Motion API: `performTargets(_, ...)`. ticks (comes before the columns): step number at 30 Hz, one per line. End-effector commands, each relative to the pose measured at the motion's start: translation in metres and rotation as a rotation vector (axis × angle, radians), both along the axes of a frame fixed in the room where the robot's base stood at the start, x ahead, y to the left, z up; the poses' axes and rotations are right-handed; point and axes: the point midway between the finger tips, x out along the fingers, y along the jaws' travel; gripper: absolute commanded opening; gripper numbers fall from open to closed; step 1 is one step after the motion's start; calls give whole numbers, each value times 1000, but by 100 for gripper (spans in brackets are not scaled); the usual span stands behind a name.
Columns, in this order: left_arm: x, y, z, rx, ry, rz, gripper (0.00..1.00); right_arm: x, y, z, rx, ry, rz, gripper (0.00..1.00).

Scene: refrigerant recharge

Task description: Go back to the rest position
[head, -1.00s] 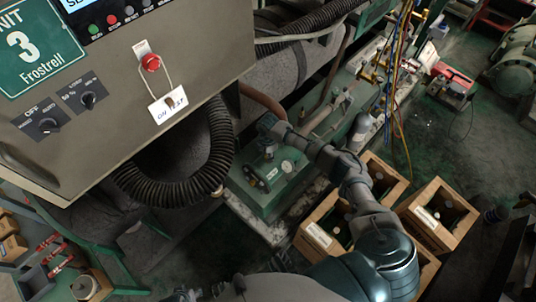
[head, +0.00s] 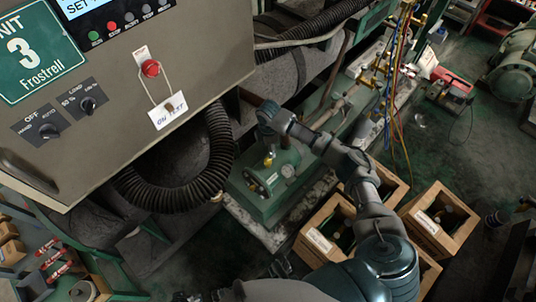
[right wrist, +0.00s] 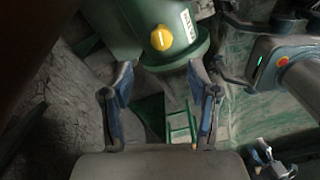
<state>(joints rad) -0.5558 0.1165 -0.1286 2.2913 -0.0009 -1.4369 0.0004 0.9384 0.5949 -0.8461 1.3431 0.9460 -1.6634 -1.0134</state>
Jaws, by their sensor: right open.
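My right arm rises from the bottom right of the head view. Its gripper (head: 268,118) is above the green machine unit (head: 262,192), near the black hose. In the right wrist view the two blue-grey fingers of that gripper (right wrist: 161,90) are spread apart with nothing between them. Beyond them is a green round body (right wrist: 140,25) with a yellow cap (right wrist: 161,38) and a white label. I cannot tell its distance from the fingertips.
The grey control cabinet (head: 120,100), with a red button (head: 150,68) and hanging tag (head: 168,110), fills the upper left. Wooden crates (head: 440,220) with bottles stand at the right. Coloured hoses (head: 398,80) hang at the upper right. Open floor (head: 465,150) lies beyond.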

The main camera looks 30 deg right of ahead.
Motion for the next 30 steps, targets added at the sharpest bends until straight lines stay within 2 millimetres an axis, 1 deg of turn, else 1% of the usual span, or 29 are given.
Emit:
performTargets(1,0,0,0,0,0,0,60,1,0,9,0,-1,0,60)
performTargets(3,0,0,0,0,0,0,60,1,0,17,1,0,-1,60)
performTargets(7,0,0,0,0,0,0,60,0,0,25,1,1,-1,60)
performTargets(23,1,0,0,0,1,1,60,0,0,26,1,1,-1,60)
performTargets(26,0,0,1,0,-1,0,60,-6,7,18,5,3,-1,60)
performTargets(29,0,0,4,0,-2,0,60,-27,32,-8,23,4,-16,60)
performTargets(30,0,0,7,-1,-3,1,60,-40,46,-22,36,2,-32,60)
